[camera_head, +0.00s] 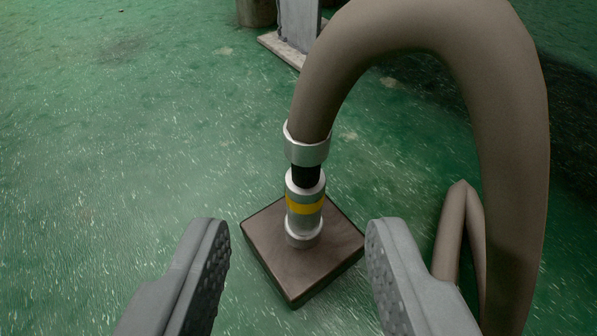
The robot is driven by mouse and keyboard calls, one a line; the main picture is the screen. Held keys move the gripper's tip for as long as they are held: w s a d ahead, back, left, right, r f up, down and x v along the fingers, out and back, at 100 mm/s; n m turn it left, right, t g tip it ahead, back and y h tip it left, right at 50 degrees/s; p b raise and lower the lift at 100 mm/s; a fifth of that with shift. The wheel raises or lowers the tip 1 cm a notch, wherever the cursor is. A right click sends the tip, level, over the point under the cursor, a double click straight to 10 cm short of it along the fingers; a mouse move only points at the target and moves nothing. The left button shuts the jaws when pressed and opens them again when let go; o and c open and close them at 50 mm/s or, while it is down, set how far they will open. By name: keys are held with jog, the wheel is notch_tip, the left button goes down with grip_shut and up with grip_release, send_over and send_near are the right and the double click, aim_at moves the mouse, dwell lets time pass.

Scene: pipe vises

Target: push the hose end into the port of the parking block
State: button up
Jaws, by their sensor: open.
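A thick grey-brown hose (420,22) arches over and comes down to a silver collar (306,150). Below the collar is a short black section (306,176), whose lower end meets the top of a silver upright port (304,222) with a yellow band. How deep the black part sits in the port cannot be told. The port stands on the square dark brown parking block (275,265) on the floor. My gripper (297,235) is open, one finger on each side of the port and block in the picture, apart from the hose end and holding nothing.
The hose runs down the right side, with another bent piece of it (452,230) low at the right. A grey upright plate on a base (299,25) stands at the top. The green floor (120,140) is clear on the left.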

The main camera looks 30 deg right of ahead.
aim_at(307, 158)
jog(key=x, duration=0.6)
jog(key=shift+w+d+f, duration=0.15)
jog(key=shift+w, duration=0.15)
jog(key=shift+x, duration=2.65)
jog(key=shift+s+d+f, duration=0.15)
grip_shut()
